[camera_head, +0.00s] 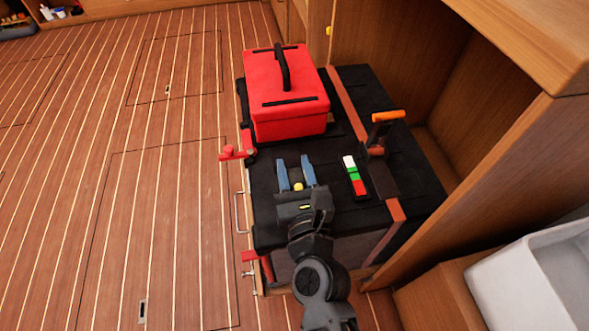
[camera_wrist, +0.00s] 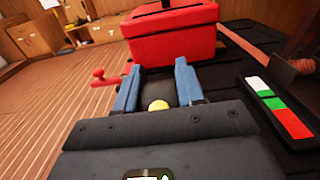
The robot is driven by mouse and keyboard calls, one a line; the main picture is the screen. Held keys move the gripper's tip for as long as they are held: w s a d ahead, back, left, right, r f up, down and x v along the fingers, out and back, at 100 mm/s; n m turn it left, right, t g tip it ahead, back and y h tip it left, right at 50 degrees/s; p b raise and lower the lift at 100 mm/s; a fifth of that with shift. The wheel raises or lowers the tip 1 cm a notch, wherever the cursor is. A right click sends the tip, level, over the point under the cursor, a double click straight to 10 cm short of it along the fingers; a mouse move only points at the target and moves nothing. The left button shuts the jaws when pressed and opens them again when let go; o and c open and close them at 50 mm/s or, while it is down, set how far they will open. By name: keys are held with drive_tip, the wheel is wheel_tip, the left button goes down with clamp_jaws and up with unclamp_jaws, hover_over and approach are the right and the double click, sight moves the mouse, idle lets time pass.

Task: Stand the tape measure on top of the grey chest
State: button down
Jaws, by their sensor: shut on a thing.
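The tape measure (camera_head: 297,186) shows as a small dark body with a yellow spot, between the blue fingers of my gripper (camera_head: 294,164). In the wrist view, the yellow part of the tape measure (camera_wrist: 158,105) sits low between the fingers (camera_wrist: 158,75), which are shut on it. The grey chest (camera_head: 335,205) has a dark, near-black top, and my gripper is over its front left part. Whether the tape measure touches the top cannot be told. Much of it is hidden by the fingers and gripper body.
A red toolbox (camera_head: 286,95) with a black handle stands on the chest just beyond my gripper. A white, green and red block (camera_head: 355,177) lies to the right. An orange-handled tool (camera_head: 380,130) and a strap are farther right. Red clamps (camera_head: 235,153) edge the left side.

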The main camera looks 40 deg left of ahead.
drive_tip(key=shift+f, duration=0.2)
drive_tip(key=c, duration=0.7)
unclamp_jaws()
drive_tip(key=shift+r, duration=0.2)
drive_tip(key=shift+s+d, duration=0.1)
drive_tip(key=shift+d, duration=0.1)
drive_tip(key=v, duration=1.1)
drive_tip(key=shift+s+d, duration=0.2)
drive_tip(key=shift+s, duration=0.05)
